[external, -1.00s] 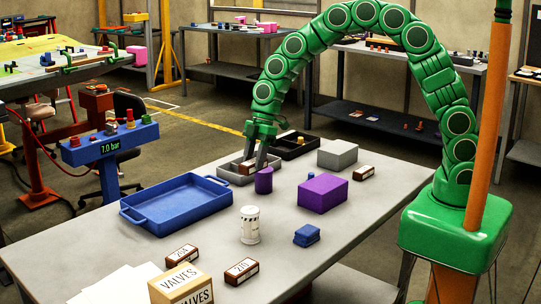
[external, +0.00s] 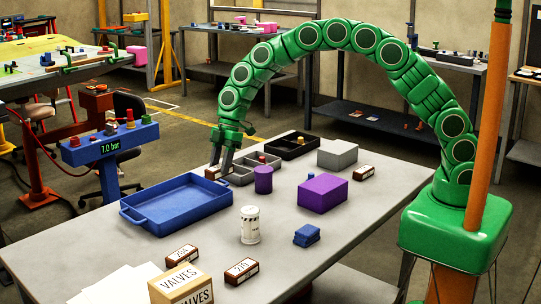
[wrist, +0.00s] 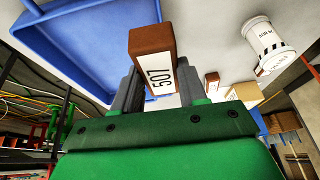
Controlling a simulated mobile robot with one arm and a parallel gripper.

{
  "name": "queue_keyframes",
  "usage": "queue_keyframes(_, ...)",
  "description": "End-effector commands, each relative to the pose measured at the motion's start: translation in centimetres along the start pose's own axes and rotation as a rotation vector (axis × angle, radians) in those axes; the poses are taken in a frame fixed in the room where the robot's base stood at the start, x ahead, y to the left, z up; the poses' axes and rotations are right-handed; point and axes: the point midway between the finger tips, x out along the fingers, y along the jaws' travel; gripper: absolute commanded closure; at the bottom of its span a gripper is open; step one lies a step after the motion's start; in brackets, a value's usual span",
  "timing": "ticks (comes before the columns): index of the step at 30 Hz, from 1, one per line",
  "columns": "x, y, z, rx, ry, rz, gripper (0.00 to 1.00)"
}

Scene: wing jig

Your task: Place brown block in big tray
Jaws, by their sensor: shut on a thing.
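My gripper (external: 218,173) is shut on a brown block (external: 211,173) with a white number label. The block is also at the fingertips in the wrist view (wrist: 152,62). It is just left of the grey divided bin, near the far edge of the table. The big blue tray (external: 177,207) lies in front and to the left, and its visible floor is empty. The tray also fills the upper left of the wrist view (wrist: 75,42). The held block is outside the tray's outline in the external view, beyond its far right corner.
The grey bin (external: 240,180) and a black divided tray (external: 281,147) stand at the back. A purple cylinder (external: 263,180), purple box (external: 322,193), grey box (external: 337,154) and white canister (external: 250,225) stand nearby. Other brown labelled blocks (external: 241,271) lie on the table.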

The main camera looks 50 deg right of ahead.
Motion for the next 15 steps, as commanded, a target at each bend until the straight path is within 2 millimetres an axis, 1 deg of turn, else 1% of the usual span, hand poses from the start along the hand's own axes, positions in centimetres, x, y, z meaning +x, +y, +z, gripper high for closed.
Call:
queue_keyframes(3,1.0,1.1,-0.3,0.001,-0.001,-0.002,0.94)
queue_keyframes(9,2.1,2.9,-0.9,0.000,0.000,0.001,0.94)
queue_keyframes(15,4.2,4.3,-0.8,0.001,-0.001,0.000,0.94)
